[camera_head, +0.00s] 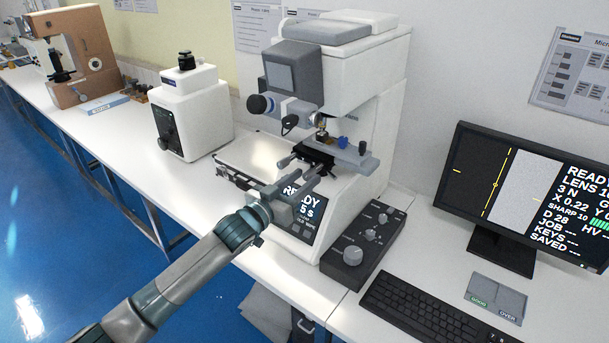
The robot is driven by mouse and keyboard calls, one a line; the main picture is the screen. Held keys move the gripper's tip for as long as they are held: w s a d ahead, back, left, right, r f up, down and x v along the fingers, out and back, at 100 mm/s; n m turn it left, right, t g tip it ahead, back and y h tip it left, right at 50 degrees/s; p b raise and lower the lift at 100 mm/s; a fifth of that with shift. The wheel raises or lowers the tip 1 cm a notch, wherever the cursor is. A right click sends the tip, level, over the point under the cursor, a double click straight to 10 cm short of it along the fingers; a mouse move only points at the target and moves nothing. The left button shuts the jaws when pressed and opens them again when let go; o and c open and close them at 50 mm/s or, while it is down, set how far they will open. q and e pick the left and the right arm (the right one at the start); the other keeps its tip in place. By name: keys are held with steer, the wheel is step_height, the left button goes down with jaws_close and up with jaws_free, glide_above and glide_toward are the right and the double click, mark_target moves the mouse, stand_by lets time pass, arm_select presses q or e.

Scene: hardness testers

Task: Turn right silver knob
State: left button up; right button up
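The white hardness tester (375,110) stands at the middle of the bench. Under its turret is a small black stage (318,156) with silver knobs at its front; the left silver knob (285,161) sticks out clear, and the right silver knob (326,169) is beside my gripper's end. My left arm comes in from the lower left, and my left gripper (301,178) is at the front of the stage, close to the right knob. Whether it touches the knob, and how far the fingers are apart, cannot be told. My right gripper is out of view.
A black control box (361,247) with silver dials lies right of the tester's display (301,210). A keyboard (425,315), a monitor (525,190) and a small grey pad (496,298) are farther right. A second white instrument (192,112) stands left.

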arm_select(q)
steer(key=shift+w+d, duration=0.3)
steer(key=shift+w, duration=0.1)
jaws_close()
steer(key=shift+m, duration=0.5)
